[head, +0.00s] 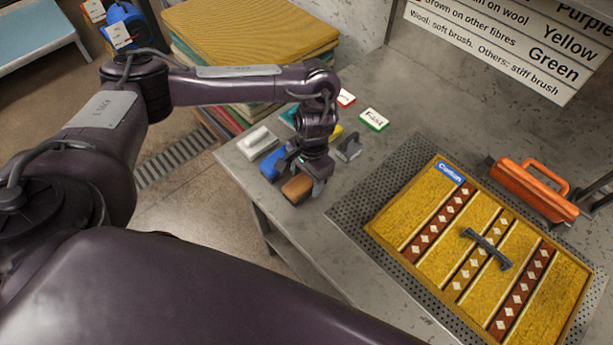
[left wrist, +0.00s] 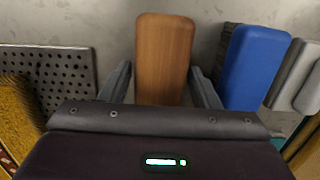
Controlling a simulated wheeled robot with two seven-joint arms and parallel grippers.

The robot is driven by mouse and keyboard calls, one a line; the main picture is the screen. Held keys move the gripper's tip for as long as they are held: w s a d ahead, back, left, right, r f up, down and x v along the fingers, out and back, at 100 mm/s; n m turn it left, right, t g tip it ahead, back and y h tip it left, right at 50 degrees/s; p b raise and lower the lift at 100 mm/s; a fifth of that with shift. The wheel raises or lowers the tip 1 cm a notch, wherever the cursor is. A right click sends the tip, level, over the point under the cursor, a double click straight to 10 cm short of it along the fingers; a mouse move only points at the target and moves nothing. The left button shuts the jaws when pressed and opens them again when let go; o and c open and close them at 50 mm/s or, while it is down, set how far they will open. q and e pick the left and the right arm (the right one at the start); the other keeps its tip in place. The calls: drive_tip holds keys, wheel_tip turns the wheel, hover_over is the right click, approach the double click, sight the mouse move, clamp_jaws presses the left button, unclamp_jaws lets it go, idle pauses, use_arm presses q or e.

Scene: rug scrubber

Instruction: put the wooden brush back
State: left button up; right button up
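The wooden brush (head: 297,189) is a brown block near the front edge of the grey table. It also shows upright in the picture of the left wrist view (left wrist: 165,55). My left gripper (head: 304,180) is over it, with one finger on each side of the block. In the left wrist view the fingers (left wrist: 160,82) stand apart, with narrow gaps to the brush. The brush's underside is hidden. A blue block (head: 270,165) is close beside it and shows in the left wrist view (left wrist: 257,66). My right gripper is not in view.
A white-topped grey block (head: 257,141), a dark grey piece (head: 349,148) and a green-edged card (head: 374,119) are nearby. A yellow patterned rug (head: 420,215) lies on a perforated mat (head: 357,213), a dark bar (head: 487,249) on it. An orange tool (head: 528,185) lies behind.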

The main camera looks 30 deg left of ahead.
use_arm(q)
drive_tip(key=shift+o, duration=0.9)
drive_tip(key=r, duration=0.3)
drive_tip(key=r+p, duration=0.1)
drive_tip(key=r, duration=0.3)
drive_tip(key=w+r+p, duration=0.1)
drive_tip(key=r, duration=0.2)
drive_tip(key=shift+w+d+r, duration=0.1)
drive_tip(key=shift+d+r, duration=0.1)
drive_tip(key=shift+r, duration=0.9)
